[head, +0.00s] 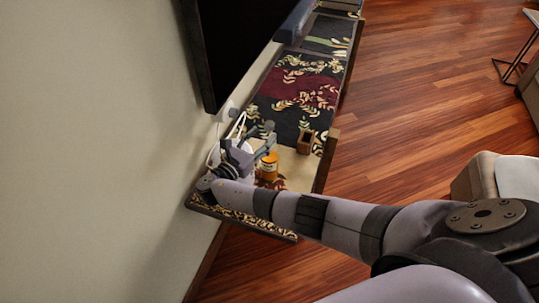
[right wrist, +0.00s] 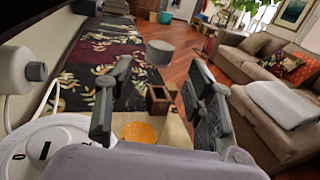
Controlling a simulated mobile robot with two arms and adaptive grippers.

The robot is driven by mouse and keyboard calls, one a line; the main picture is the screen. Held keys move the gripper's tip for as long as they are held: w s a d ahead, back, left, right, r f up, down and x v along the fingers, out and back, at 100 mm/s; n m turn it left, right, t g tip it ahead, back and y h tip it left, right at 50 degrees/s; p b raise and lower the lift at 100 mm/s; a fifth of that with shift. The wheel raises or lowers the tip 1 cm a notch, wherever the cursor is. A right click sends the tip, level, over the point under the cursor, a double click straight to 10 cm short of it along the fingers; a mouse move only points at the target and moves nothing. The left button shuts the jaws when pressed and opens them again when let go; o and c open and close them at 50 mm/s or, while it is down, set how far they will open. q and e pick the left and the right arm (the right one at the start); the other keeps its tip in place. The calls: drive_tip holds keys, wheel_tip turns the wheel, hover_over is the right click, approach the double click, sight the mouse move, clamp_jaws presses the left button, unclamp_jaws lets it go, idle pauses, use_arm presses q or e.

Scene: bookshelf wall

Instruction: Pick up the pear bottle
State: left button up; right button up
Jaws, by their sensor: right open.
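The likely pear bottle is an orange-yellow bottle (head: 268,166) with a pale label, upright on the near end of the long low shelf. My right arm partly hides its base. My right gripper (head: 263,137) is open and empty just behind and left of the bottle, apart from it as far as I can tell. In the right wrist view the open fingers (right wrist: 160,75) stand wide, with an orange round top (right wrist: 139,132), likely this bottle, low between them. My left gripper is not in view.
A small wooden box (head: 306,141) stands beyond the bottle, near the shelf's right edge. A dark screen (head: 240,45) hangs over the shelf at the wall. White cables (head: 236,124) lie by the gripper. A grey cylinder (right wrist: 158,52) shows in the wrist view.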

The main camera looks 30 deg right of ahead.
sight(266, 130)
drive_tip(key=x, duration=0.5)
drive_tip(key=shift+w+d+p, duration=0.25)
drive_tip(key=shift+p, duration=0.15)
drive_tip(key=shift+a, duration=0.1)
clamp_jaws()
drive_tip(key=shift+r, duration=0.1)
idle(0.6)
